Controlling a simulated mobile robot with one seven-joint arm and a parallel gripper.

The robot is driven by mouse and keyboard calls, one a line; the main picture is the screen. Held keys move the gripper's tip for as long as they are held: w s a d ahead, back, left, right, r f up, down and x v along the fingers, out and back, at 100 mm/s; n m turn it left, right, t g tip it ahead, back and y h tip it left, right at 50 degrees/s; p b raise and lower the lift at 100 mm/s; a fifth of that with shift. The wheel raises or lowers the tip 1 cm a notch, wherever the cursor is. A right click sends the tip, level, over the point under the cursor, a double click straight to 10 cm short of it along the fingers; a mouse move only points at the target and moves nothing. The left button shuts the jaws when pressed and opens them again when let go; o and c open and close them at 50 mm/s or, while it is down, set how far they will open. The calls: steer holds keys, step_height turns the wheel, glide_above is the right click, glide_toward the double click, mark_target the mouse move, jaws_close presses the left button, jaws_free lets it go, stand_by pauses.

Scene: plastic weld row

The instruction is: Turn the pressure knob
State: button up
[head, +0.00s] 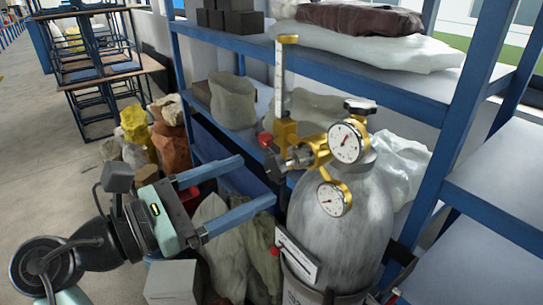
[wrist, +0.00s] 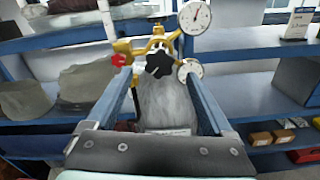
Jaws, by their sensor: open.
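The pressure knob (wrist: 160,64) is a black lobed knob on the front of a brass regulator (wrist: 158,44), seen face-on in the wrist view. In the head view the dark knob (head: 275,167) sits at the regulator's left end. Two round white gauges (head: 347,143) are fixed to the regulator, on top of a grey gas cylinder (head: 345,225). My gripper (head: 256,181) is open, its two long blue fingers pointing at the regulator. In the wrist view the knob shows between and slightly beyond the fingertips (wrist: 161,80). No contact with the knob is visible.
A brass flow tube (head: 280,85) rises beside the regulator, with a red knob (head: 265,139) low on its left. A blue-framed shelf (head: 400,85) with wrapped bundles stands behind the cylinder. Sacks (head: 215,240) and a pale box (head: 172,283) lie below my gripper. Floor at left is open.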

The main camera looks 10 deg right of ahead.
mark_target(272, 171)
steer(key=shift+p+x, duration=0.8)
steer(key=shift+x, duration=2)
steer(key=c, duration=1.4)
